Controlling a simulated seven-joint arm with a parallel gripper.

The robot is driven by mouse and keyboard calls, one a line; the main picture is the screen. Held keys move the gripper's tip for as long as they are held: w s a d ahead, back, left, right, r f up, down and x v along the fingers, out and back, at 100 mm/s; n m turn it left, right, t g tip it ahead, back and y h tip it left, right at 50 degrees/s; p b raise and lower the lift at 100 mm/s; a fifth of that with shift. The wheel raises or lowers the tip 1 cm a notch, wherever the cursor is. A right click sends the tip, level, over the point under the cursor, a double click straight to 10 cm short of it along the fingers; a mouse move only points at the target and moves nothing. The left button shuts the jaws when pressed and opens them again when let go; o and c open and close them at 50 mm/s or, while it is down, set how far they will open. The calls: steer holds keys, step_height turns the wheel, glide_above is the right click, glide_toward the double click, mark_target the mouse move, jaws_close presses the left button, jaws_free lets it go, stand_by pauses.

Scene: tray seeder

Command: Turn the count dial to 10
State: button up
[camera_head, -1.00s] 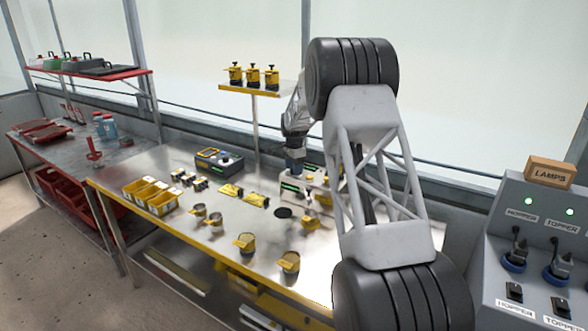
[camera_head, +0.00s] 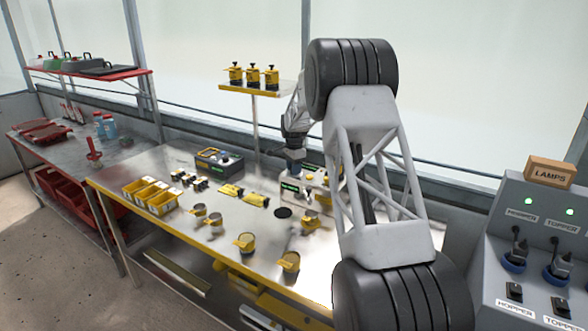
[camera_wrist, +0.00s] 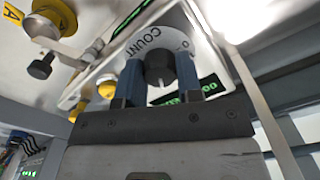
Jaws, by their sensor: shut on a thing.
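In the wrist view, the count dial's black knob (camera_wrist: 159,66) stands on a round white plate lettered "COUNT" (camera_wrist: 146,40). My gripper (camera_wrist: 158,75) has its two blue fingers on either side of this knob and is shut on it. A white line shows on the knob's lower part. The number it points at cannot be read, and much of the scale is hidden by the fingers and knob. In the head view my gripper (camera_head: 293,155) is at the white machine (camera_head: 316,183) on the bench, partly hidden by my arm.
Green-lit displays (camera_wrist: 185,96) flank the dial; their text is partly hidden. The steel bench (camera_head: 150,222) holds yellow bins (camera_head: 163,203) and several cups. A lamp panel (camera_head: 535,240) stands at right.

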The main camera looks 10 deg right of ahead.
steer(key=shift+n, duration=0.3)
steer(key=n, duration=1.2)
steer(key=shift+n, duration=0.3)
steer(key=n, duration=0.4)
steer(key=shift+n, duration=0.3)
steer(key=o, duration=0.9)
